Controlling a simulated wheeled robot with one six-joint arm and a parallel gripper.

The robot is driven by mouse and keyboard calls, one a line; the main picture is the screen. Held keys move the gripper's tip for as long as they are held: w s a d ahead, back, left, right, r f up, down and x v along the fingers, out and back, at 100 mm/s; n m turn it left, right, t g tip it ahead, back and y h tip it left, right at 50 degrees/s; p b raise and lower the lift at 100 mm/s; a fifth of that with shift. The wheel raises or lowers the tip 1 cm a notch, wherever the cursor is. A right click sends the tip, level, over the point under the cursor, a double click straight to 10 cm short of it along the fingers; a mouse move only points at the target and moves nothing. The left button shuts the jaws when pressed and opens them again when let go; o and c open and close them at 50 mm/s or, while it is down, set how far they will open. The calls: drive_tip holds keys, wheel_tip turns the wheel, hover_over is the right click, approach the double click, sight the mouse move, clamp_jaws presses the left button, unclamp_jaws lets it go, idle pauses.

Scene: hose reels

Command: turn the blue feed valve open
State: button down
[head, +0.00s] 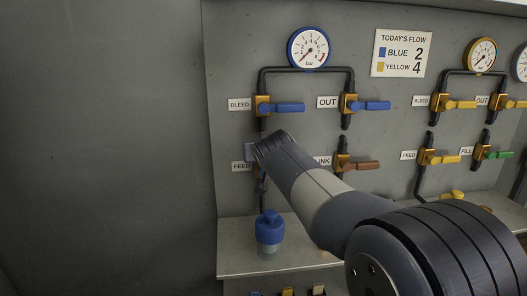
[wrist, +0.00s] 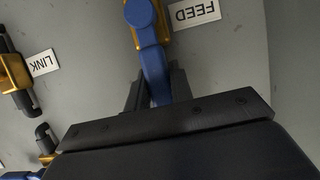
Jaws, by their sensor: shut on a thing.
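The blue feed valve's lever (wrist: 155,72) runs down from its round blue hub (wrist: 140,13) in the wrist view, beside an upside-down FEED label (wrist: 193,12). My gripper (wrist: 159,88) is shut on the free end of this lever, with a dark finger on each side. The lever sits about crosswise to the label's long side. In the head view my gripper (head: 252,151) is at the upper right of the FEED label (head: 242,166), and my arm hides most of the valve there.
Blue BLEED (head: 289,107) and OUT (head: 376,105) levers above point right. The brown LINK lever (head: 366,165) is right of my wrist. A blue-capped bottle (head: 270,230) stands on the shelf (head: 240,262) below. Yellow and green valves are farther right. The wall at left is bare.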

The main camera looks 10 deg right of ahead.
drive_tip(key=c, duration=1.2)
unclamp_jaws()
drive_tip(key=shift+c, duration=0.2)
drive_tip(key=shift+s, duration=0.15)
drive_tip(key=v, duration=1)
drive_tip(key=shift+s+r, duration=0.25)
drive_tip(key=shift+w, duration=0.1)
drive_tip(key=x, duration=1)
drive_tip(key=shift+w+f, duration=0.25)
